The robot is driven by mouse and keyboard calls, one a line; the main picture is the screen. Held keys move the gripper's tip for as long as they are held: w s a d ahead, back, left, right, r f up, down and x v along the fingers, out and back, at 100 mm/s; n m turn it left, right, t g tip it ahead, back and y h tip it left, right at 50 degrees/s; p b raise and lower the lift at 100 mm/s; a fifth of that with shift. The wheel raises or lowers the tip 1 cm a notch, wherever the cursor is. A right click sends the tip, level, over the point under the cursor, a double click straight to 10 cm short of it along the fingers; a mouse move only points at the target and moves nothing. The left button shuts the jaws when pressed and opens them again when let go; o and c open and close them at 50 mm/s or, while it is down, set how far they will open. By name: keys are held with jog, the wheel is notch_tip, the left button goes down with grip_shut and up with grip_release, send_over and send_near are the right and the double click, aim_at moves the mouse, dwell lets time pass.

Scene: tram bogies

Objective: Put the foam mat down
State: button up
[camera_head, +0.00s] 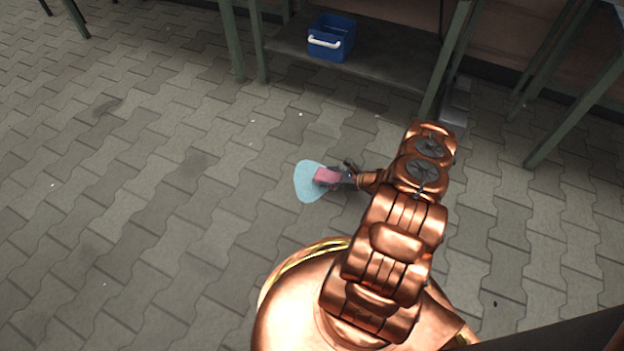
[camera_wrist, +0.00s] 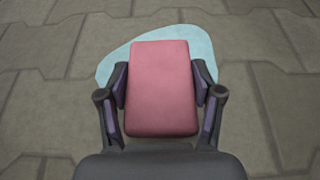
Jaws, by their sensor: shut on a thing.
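The foam mat is a pink, thick rectangular pad (camera_wrist: 160,90) in the middle of the wrist view. In the head view it is a small pink block (camera_head: 326,176) at the end of my arm. My gripper (camera_head: 340,178) is shut on it, with one finger against each long side. A flat pale blue patch with a rounded outline (camera_head: 306,183) lies on the floor; the mat overlaps it in both views. The patch also shows behind the mat in the wrist view (camera_wrist: 117,62). I cannot tell whether the mat touches the floor or patch.
The floor is grey interlocking paving (camera_head: 130,200), widely clear to the left. A blue crate with a white handle (camera_head: 331,38) stands on a low dark shelf (camera_head: 385,62) at the back. Green metal legs (camera_head: 232,40) stand beside it and at the right.

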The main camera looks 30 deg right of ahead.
jog(key=b, duration=0.2)
send_over(312, 176)
jog(key=s+a, duration=0.1)
jog(key=s, duration=0.1)
jog(key=shift+w+a+f, duration=0.1)
jog(key=shift+f, duration=0.25)
jog(key=shift+f+b, duration=1.2)
jog(key=shift+f, duration=0.5)
jog(key=shift+w+f, duration=0.1)
jog(key=shift+f, duration=0.05)
jog(key=o, duration=1)
jog(key=shift+o, duration=0.2)
